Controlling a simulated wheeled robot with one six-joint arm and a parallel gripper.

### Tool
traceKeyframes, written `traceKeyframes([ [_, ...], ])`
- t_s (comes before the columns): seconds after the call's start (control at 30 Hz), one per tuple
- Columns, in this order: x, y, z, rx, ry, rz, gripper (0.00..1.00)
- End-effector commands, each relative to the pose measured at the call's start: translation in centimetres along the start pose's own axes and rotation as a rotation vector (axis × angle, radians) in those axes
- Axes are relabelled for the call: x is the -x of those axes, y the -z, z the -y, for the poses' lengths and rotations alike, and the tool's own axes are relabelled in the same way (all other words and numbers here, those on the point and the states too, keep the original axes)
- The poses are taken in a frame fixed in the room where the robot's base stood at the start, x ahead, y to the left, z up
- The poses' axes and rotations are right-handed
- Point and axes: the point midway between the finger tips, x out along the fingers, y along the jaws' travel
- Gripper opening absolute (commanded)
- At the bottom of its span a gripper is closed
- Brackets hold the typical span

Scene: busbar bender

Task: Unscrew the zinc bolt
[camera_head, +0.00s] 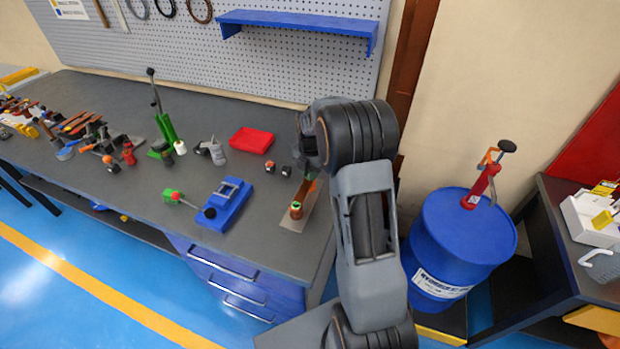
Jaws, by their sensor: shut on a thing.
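My arm rises in front of the right end of the grey workbench (110,98). Its upper links and wrist hide part of the bench behind them, and my gripper's fingers cannot be made out. Just below the wrist, a flat metal plate (313,212) lies near the bench's right edge.
A blue vise-like tool (226,203), a red tray (251,140) and a green lever tool (166,128) stand on the bench. Several hand tools crowd its left end. A blue drum (455,240) with a red tool on top stands right of my arm.

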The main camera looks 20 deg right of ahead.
Motion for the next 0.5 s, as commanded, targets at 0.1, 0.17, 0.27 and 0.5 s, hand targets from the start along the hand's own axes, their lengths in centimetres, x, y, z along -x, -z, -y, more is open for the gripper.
traceKeyframes([
  [0.1, 0.05, -0.01, -0.01, 0.085, -0.001, 0.001, 0.00],
  [0.17, 0.05, -0.02, -0.01, 0.103, -0.001, 0.001, 0.00],
  [0.27, 0.05, -0.01, -0.01, 0.111, -0.001, 0.001, 0.00],
  [0.5, 0.06, -0.02, -0.01, 0.137, -0.001, 0.001, 0.00],
])
